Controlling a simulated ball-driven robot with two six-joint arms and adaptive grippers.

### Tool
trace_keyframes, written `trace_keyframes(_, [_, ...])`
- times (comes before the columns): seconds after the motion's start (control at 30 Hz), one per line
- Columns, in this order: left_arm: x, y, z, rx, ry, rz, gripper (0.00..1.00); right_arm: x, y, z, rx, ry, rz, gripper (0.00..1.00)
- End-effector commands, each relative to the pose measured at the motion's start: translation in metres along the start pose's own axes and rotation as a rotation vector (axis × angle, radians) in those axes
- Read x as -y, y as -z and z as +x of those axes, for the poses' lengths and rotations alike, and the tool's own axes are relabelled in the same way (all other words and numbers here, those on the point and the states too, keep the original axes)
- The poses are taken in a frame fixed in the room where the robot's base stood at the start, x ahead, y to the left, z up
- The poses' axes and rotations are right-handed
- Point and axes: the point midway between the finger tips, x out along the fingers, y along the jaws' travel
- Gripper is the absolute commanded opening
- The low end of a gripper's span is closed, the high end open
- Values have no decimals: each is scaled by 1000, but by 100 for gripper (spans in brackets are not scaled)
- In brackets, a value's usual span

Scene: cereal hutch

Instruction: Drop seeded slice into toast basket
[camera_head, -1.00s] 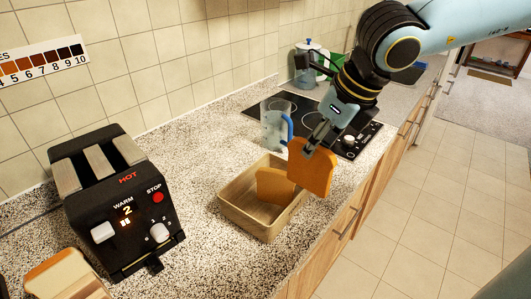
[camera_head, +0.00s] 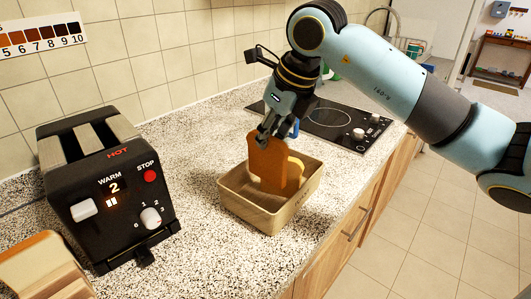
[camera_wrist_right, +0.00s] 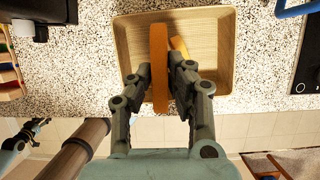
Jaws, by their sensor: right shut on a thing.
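My right gripper (camera_head: 267,136) is shut on a toasted orange-brown slice (camera_head: 267,165), which hangs upright with its lower part inside the light wooden toast basket (camera_head: 245,212). I cannot make out seeds on it. Whether the held slice touches the basket floor is hidden.
A black toaster (camera_head: 110,190) stands at the left, with pale bread (camera_head: 45,265) at the lower left corner. A black cooktop (camera_head: 335,122) lies behind the basket. A blue mug handle (camera_head: 295,128) shows behind the gripper. The speckled counter (camera_head: 190,245) is clear between toaster and basket.

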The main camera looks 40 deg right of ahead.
Motion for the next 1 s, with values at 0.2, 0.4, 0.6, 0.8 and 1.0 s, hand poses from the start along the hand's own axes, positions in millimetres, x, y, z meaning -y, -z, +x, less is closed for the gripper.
trace_keyframes(0.2, [0,1,-4,0,0,0,40,-3,-2,15,-6,-2,1,0])
trace_keyframes(0.4, [1,1,-12,0,0,0,40,-3,9,41,-5,-2,1,0])
trace_keyframes(0.6, [1,1,-11,0,0,0,40,-2,10,45,-2,1,-2,0])
trace_keyframes(0.8, [1,0,-7,1,0,0,40,-2,12,49,-2,1,-2,0])
trace_keyframes(1.0, [0,-1,-1,1,0,0,40,-2,14,54,-2,0,-1,0])
